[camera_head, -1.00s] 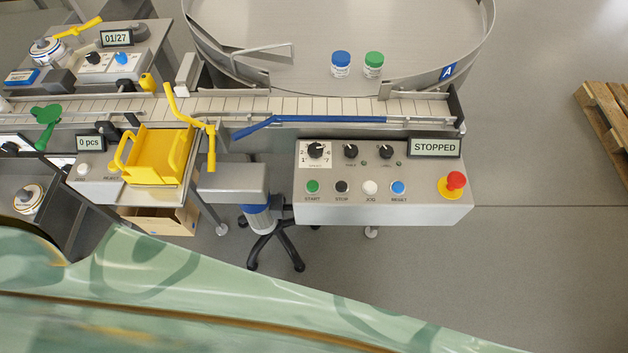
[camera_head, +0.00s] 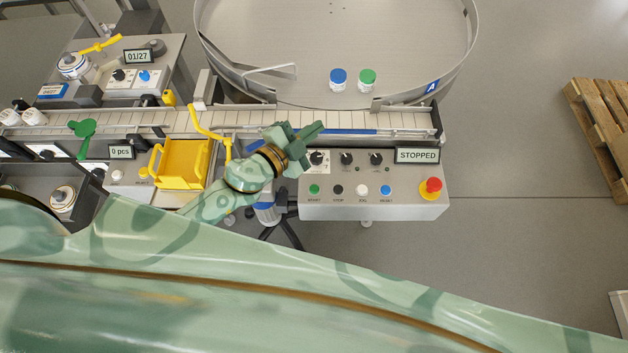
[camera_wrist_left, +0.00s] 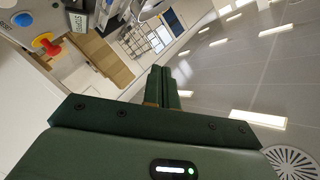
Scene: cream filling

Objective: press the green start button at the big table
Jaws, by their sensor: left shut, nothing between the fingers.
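The green start button (camera_head: 314,189) is at the left end of the button row on the grey control panel (camera_head: 420,208) in front of the big round table (camera_head: 320,60). The panel's display (camera_head: 417,155) reads STOPPED. My left gripper (camera_head: 318,130) is shut and empty. In the head view it appears above and behind the start button, near the conveyor and the panel's speed dial (camera_head: 318,160), apart from the button. In the left wrist view the shut fingers (camera_wrist_left: 162,75) point away from the camera, and the start button does not show. My right gripper is not in view.
Black, white and blue buttons and a red emergency stop (camera_head: 431,188) share the panel. A yellow bin (camera_head: 183,165) and a yellow lever (camera_head: 208,125) stand left of my wrist. Two capped jars (camera_head: 367,80) stand on the table. The floor right of the panel is clear up to a pallet (camera_head: 600,130).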

